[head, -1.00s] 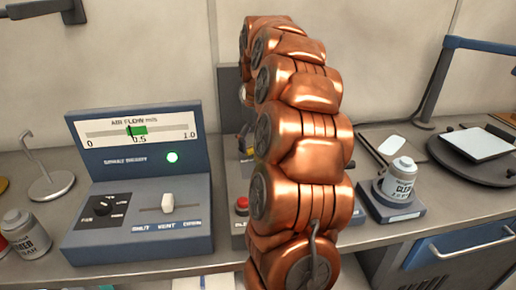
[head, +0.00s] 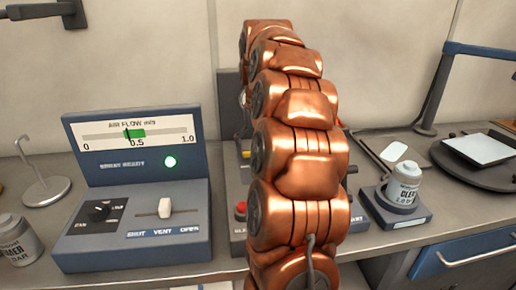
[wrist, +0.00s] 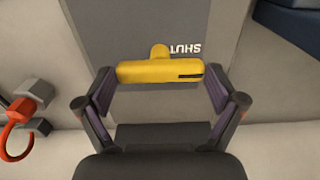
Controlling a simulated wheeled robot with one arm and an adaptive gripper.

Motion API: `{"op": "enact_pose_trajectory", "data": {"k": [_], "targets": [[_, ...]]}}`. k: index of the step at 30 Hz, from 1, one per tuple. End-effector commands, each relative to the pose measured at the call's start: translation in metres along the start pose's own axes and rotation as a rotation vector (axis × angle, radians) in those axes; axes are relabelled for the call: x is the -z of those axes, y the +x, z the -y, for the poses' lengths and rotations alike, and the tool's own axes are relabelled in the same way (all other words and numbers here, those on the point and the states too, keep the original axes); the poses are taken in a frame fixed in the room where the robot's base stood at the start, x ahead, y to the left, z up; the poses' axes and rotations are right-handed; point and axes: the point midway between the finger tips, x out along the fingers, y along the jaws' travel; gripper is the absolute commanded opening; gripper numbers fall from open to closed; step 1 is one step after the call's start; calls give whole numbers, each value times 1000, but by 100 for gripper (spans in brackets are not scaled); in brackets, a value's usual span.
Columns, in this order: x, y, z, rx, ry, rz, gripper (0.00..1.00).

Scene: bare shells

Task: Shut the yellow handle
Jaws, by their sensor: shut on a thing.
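The yellow handle (wrist: 160,72) is a thick bar with a short stub, seen in the wrist view in front of a grey plate (wrist: 120,35). The word SHUT is printed on the plate, upside down, just right of the stub. My gripper (wrist: 160,80) has one finger at each end of the bar and is shut on it lengthwise. In the head view my copper arm hides the gripper and most of the handle's surroundings; only a small yellow patch shows left of the arm.
A blue air-flow console (head: 135,190) with a lit green lamp stands left of my arm. A red button (head: 240,208) sits close beside the arm. A white jar (head: 403,185) stands on a block at right. An orange hook (wrist: 18,125) is left in the wrist view.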

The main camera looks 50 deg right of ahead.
Motion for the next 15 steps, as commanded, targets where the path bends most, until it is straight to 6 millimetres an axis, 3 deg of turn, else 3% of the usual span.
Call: {"op": "enact_pose_trajectory", "data": {"k": [8,9,15], "targets": [[0,0,0,-1,3,-1,59],[0,0,0,-1,3,-1,96],[0,0,0,0,2,-1,100]]}}
